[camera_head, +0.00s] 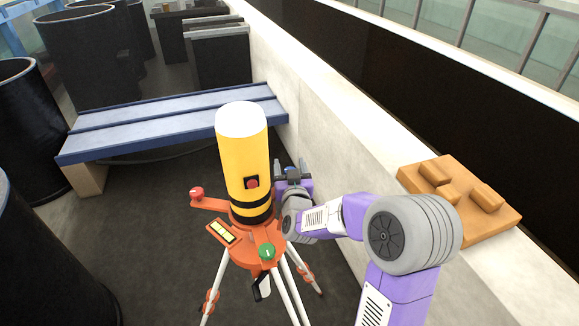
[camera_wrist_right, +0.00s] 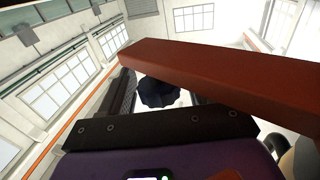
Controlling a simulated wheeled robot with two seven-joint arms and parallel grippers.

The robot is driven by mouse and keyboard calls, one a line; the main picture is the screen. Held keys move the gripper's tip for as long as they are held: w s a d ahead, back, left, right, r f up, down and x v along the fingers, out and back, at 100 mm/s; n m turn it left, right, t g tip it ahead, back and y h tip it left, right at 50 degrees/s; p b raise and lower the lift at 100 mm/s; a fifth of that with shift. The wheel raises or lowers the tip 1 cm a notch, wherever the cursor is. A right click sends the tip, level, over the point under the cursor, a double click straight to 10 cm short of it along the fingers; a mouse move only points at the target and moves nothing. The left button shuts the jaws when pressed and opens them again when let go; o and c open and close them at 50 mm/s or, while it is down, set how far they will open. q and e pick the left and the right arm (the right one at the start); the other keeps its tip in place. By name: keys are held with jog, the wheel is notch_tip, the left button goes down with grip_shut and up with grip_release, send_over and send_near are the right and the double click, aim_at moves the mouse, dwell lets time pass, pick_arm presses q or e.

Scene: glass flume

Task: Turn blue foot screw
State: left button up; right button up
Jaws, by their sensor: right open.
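The yellow instrument (camera_head: 243,160) with a white top stands upright on an orange tripod head (camera_head: 262,250). A red foot screw (camera_head: 196,192) is on its left arm and a green foot screw (camera_head: 267,251) at the front. The blue foot screw (camera_head: 290,169) shows as a small blue patch behind the instrument's right side, between the fingers of my right gripper (camera_head: 291,174). This gripper is open. In the right wrist view, a dark round knob (camera_wrist_right: 160,92) sits below an orange-red bar (camera_wrist_right: 220,78), between the fingers; contact cannot be told. My left gripper is out of view.
A blue bench (camera_head: 165,120) stands behind the instrument. Large black cylinders (camera_head: 85,60) are at the left. A pale wall (camera_head: 330,120) runs close on the right, with an orange block tray (camera_head: 480,222) on its ledge. White tripod legs (camera_head: 291,295) spread below.

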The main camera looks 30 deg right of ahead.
jog(key=v, duration=0.7)
jog(key=shift+b, duration=0.45)
jog(key=shift+a+r, duration=0.1)
